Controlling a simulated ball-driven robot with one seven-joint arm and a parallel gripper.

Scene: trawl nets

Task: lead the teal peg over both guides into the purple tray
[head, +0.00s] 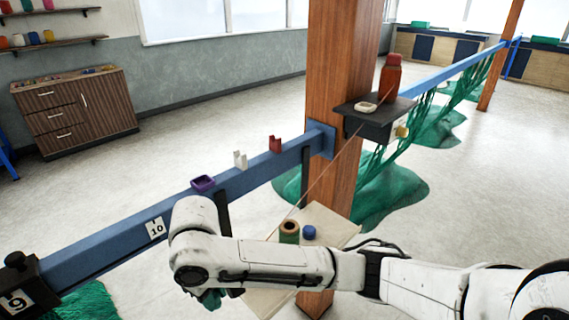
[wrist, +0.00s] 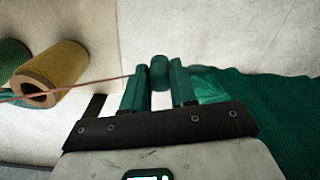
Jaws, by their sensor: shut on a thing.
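My gripper (wrist: 158,86) is shut on the teal peg (wrist: 159,68), which shows between the fingertips in the wrist view. A thin pinkish cord (wrist: 100,81) runs left from the peg past the spools. In the head view my arm hides most of the gripper and the peg, low in front of the blue beam. The purple tray (head: 203,183) sits on the beam, just above my arm. To its right on the beam stand a white guide (head: 240,160) and a red guide (head: 275,144), both notched on top. The cord (head: 320,180) slants down from the post shelf.
A wooden post (head: 340,60) carries a dark shelf (head: 372,128) with a red-brown bottle (head: 390,78). A pale board (head: 335,222) holds a spool (head: 289,232) and a blue piece (head: 309,232). Green net (wrist: 260,95) lies right in the wrist view.

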